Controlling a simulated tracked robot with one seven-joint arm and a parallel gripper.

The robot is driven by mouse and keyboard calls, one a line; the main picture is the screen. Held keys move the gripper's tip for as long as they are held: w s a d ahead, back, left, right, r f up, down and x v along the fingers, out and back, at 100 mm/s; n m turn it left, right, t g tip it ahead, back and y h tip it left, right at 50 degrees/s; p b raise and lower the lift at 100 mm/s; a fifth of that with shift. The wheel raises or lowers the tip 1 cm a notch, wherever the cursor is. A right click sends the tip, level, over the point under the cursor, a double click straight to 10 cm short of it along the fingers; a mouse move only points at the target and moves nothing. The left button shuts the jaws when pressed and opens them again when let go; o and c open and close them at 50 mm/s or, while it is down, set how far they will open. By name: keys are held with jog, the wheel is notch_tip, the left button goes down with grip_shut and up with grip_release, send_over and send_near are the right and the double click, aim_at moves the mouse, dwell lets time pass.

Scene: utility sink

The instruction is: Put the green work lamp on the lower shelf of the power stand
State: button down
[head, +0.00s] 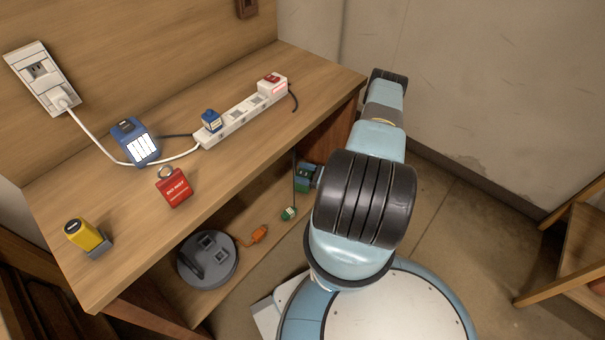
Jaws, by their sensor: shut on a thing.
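The green work lamp (302,182) shows as a small dark green body at the right end of the power stand, below its top. My gripper (315,175) is at its right side, shut on it; my arm hides most of the gripper and the fingertips are hard to make out. A small green plug with a white label (289,213) is just below and left of the lamp, near a thin dark line like a cord. The lower shelf (222,246) of the wooden power stand (70,185) runs beneath. I cannot tell whether the lamp touches the shelf.
A grey cable reel (207,261) and an orange plug (258,234) lie on the lower shelf. The top holds a white power strip (230,122), a blue device (135,140), a red tag (174,188) and a yellow item (86,236). A wooden piece (575,245) stands at right.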

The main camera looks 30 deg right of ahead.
grip_release()
jog(key=v, duration=1.2)
jog(key=shift+d, duration=0.1)
